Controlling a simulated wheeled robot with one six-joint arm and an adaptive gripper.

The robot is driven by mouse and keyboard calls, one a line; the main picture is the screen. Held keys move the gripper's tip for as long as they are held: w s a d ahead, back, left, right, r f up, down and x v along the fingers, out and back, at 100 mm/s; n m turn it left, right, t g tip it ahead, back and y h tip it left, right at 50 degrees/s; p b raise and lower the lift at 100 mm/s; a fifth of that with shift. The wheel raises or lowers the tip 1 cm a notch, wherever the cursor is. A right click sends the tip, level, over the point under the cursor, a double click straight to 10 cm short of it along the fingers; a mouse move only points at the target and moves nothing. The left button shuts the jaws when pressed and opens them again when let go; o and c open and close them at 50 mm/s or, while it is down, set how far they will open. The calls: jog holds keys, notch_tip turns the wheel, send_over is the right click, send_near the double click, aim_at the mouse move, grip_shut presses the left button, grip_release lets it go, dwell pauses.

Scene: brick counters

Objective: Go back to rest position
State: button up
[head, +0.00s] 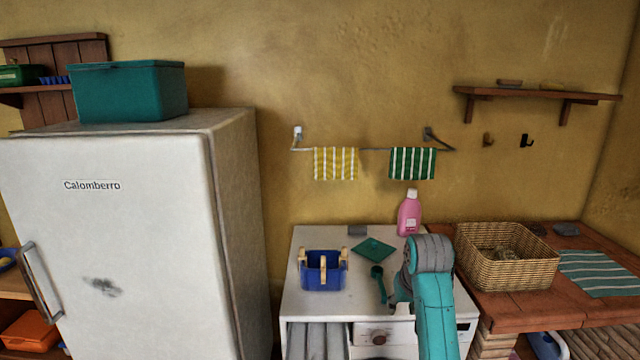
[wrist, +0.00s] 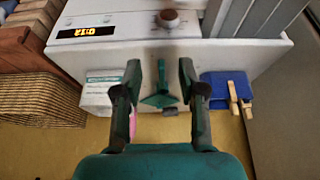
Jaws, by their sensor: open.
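In the head view the gripper is mostly hidden by my arm. In the wrist view both green things appear in the gap between the fingers, beyond the fingertips.
A blue box with wooden pegs (head: 323,270) stands left on the white top (head: 345,303). A pink bottle (head: 409,213) stands at the back. A wicker basket (head: 506,275) and striped cloth (head: 597,272) lie on the right counter. A tall fridge (head: 115,250) stands left.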

jog(key=s+f+t, duration=0.1)
jog(key=s+f, duration=0.3)
jog(key=f, duration=0.5)
jog(key=s+f+t, duration=0.1)
jog(key=s+f, duration=0.3)
jog(key=f, duration=0.6)
jog(key=s+f+t, duration=0.2)
jog(key=s+f, duration=0.3)
jog(key=s, duration=0.4)
jog(key=s+f+t, duration=0.1)
jog(key=s+f, duration=0.3)
jog(key=s, duration=0.4)
jog(key=s+r+t, duration=0.2)
jog(key=s+r, duration=0.1)
jog(key=s, duration=1.5)
jog(key=s+a+r+t, duration=0.1)
jog(key=s+r+t, duration=0.2)
jog(key=s+r, duration=1)
jog(key=shift+v, duration=1.05)
jog(key=shift+r, duration=0.1)
